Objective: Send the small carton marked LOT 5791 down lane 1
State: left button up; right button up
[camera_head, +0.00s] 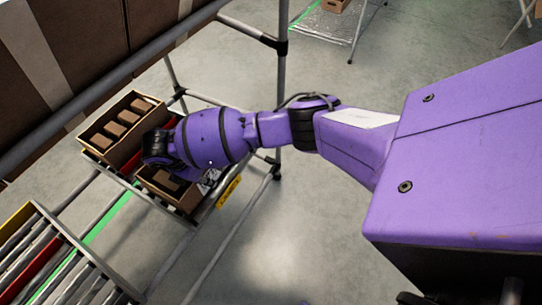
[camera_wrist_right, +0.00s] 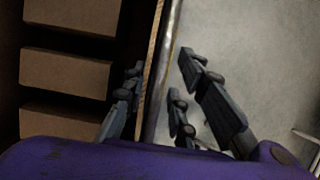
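My purple right arm reaches from the right to an open-topped brown carton (camera_head: 112,150) on a rack shelf. My right gripper (camera_head: 157,148) is over this carton's near side, mostly hidden by its wrist. In the right wrist view, the gripper (camera_wrist_right: 164,68) is open. One finger is inside the carton wall (camera_wrist_right: 152,85) and the other is outside, with gaps visible. Several small brown boxes (camera_wrist_right: 72,72) lie in a row inside. A second open carton (camera_head: 183,197) stands nearer, partly under my arm. No LOT 5791 marking is readable. My left gripper is not in view.
A roller rack (camera_head: 40,255) with red and yellow strips stands at lower left. Grey rack posts (camera_head: 281,80) and a slanting rail (camera_head: 120,72) frame the shelf. Large brown cartons (camera_head: 80,40) are above. A yellow label (camera_head: 228,191) is on the shelf edge. Grey floor is clear below.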

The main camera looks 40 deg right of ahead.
notch_tip(320, 180, up, 3)
jog(key=shift+f+p, duration=0.15)
jog(key=shift+p, duration=1)
jog(key=shift+o, duration=0.5)
jog(key=o, duration=0.5)
jog(key=shift+c, duration=0.2)
